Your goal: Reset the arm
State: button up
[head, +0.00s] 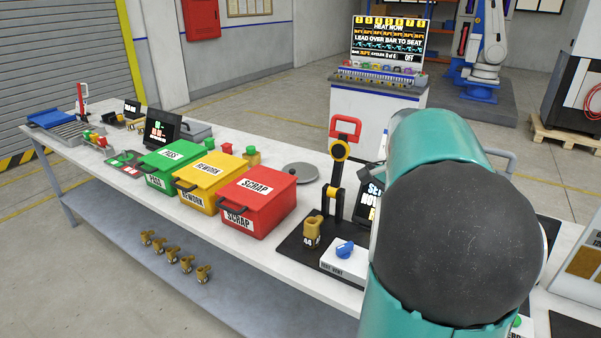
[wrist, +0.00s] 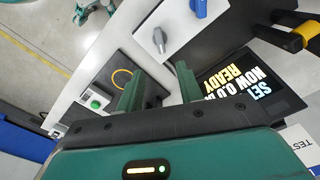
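My teal arm (head: 405,150) with its black round joint fills the right of the head view and hides my gripper there. In the wrist view my gripper (wrist: 157,88) has its two green fingers apart, with nothing held between them. A grey knob (wrist: 159,40) lies beyond the fingertips. A black pad with a yellow ring (wrist: 121,78) is left of the fingers. A display (wrist: 238,84) reading SET, NOW 0.0 and READY is to the right.
A toggle press with a red handle (head: 345,128), a brass fitting (head: 312,232) and a blue knob (head: 345,249) are left of my arm. Green (head: 158,184), yellow (head: 186,201) and red (head: 247,222) bins stand along the bench. A green button (wrist: 95,104) is near my gripper.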

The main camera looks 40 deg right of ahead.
jog(key=w+a+r+n+t, duration=0.1)
jog(key=a+n, duration=0.2)
jog(key=a, duration=0.3)
jog(key=w+a+r+n, duration=0.1)
jog(key=w+a+n, duration=0.1)
jog(key=a, duration=0.3)
jog(key=s+a+f+n+t, duration=0.1)
jog(key=s+a+n+t, duration=0.1)
jog(key=a+n, duration=0.5)
jog(key=s+a+f+n+t, duration=0.1)
jog(key=s+a+n, duration=0.3)
jog(key=a, duration=1.4)
jog(key=n+t, duration=0.1)
jog(key=n, duration=0.2)
jog(key=shift+t, duration=0.3)
